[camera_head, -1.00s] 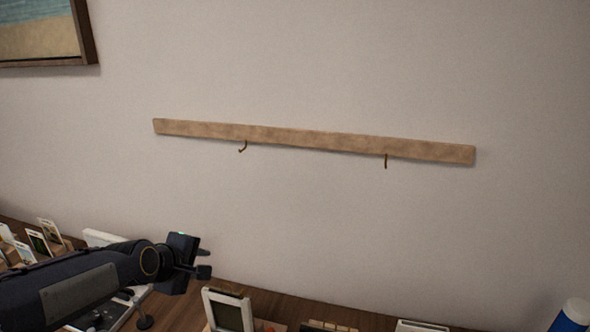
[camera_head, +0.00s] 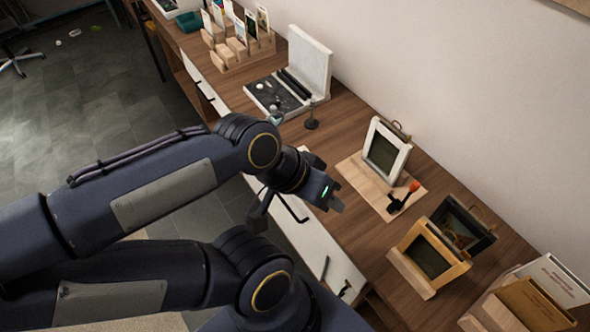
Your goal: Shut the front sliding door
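The long wooden table runs diagonally through the view, with white front panels below its top. One white panel (camera_head: 204,88) at the far end has dark handles. Another white panel (camera_head: 318,248) at the nearer end also has dark handles (camera_head: 325,268). I cannot tell which panel is the sliding door or how far it stands open, as my arms cover much of the front. My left gripper (camera_head: 322,193) is over the table's front edge, above the nearer panel. Its fingers are partly hidden and their opening is unclear.
On the wooden tabletop (camera_head: 340,215) stand a white frame (camera_head: 386,150) on a board, two more frames (camera_head: 431,252), card holders (camera_head: 238,45), a white open case (camera_head: 309,62) and books (camera_head: 545,290). Grey tiled floor (camera_head: 90,110) lies free at left.

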